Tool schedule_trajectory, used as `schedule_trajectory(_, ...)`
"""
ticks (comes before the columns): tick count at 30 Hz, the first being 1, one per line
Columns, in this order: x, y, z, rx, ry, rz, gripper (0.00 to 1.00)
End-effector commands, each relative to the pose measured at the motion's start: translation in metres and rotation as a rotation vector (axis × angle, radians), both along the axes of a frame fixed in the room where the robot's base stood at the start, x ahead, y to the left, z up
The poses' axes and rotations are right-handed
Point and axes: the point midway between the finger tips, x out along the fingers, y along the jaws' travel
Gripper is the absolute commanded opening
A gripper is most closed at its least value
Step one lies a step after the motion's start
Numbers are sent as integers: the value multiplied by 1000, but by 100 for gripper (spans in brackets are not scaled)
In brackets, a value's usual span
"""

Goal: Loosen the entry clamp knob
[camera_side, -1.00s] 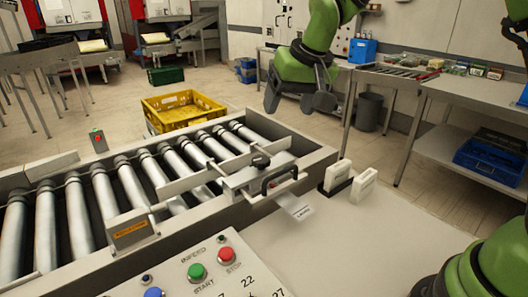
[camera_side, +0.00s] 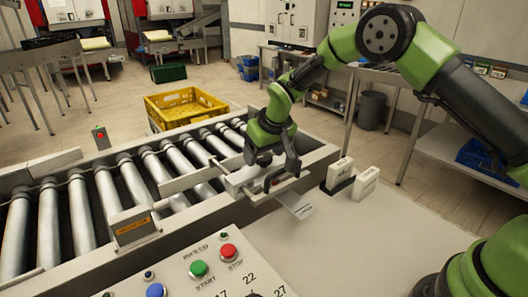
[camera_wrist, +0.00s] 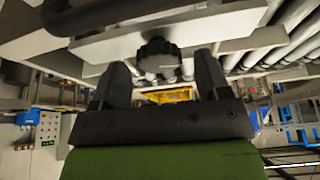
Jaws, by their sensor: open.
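The entry clamp knob (camera_wrist: 158,58) is a dark, lobed knob. In the wrist view it sits between the tips of my two dark fingers, with a gap on either side. My gripper (camera_wrist: 161,76) is open around it and does not appear to grip it. In the side view my gripper (camera_side: 272,160) is down at the clamp on the conveyor's right rail. There it largely hides the knob and part of the clamp's black handle. The pale clamp plate (camera_side: 240,178) shows beside it.
The roller conveyor (camera_side: 105,195) runs alongside the clamp, with a yellow crate (camera_side: 185,107) behind it. Two white blocks (camera_side: 364,183) stand close to the right of my gripper. A control panel (camera_side: 205,270) with buttons is in front. The pale table at the right front is clear.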

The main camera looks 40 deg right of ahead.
Motion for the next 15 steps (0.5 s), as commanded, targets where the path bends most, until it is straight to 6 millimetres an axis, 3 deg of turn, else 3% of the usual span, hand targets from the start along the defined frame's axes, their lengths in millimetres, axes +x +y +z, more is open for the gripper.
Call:
schedule_trajectory(9,1,0,-3,0,0,-1,69)
schedule_trajectory(15,1,0,-3,0,0,-1,23)
